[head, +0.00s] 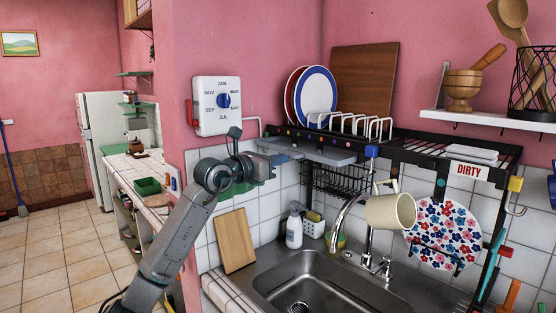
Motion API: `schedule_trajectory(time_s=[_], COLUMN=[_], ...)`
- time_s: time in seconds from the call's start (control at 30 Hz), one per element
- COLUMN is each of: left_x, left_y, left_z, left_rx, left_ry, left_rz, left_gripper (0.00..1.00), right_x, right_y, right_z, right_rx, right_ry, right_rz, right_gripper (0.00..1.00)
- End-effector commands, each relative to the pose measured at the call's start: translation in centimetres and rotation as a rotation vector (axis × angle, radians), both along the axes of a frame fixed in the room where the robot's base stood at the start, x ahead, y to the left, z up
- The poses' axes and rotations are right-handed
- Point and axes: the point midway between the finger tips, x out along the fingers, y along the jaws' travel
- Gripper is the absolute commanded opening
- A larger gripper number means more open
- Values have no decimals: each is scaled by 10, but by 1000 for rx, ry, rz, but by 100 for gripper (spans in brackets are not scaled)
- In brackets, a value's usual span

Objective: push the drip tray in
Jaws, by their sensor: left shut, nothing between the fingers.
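The drip tray (330,154) looks like a flat grey-blue panel below the left part of the black pot shelf (400,148). Part of it shows in front of and below the shelf's front rail. My left arm reaches up from the bottom left. My left gripper (273,160) is shut and empty, at the left end of the tray. I cannot tell whether its fingertips touch the tray. The wrist and gripper hide the tray's left end. My right gripper does not show.
Plates (317,92) stand in the rack on top. A cream mug (391,211) and a flowered plate (442,234) hang below on the right. A wire basket (335,183) hangs under the tray. The sink (318,287) and tap (345,213) are below.

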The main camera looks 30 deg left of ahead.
Motion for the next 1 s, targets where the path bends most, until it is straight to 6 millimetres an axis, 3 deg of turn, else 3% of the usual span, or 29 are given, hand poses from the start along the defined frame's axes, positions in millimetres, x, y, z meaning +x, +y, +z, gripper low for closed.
schedule_trajectory(time_s=[0.17,0.5,1.0], left_x=[20,78,85], left_y=[-4,-20,-22], left_z=[4,2,0], left_rx=[-8,-5,-1], left_ry=[-1,0,0], left_rz=[0,0,0], left_gripper=[0,0,0], right_x=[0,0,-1], right_y=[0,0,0], right_z=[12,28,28], right_rx=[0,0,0], right_ry=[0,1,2], right_rz=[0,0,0], right_gripper=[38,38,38])
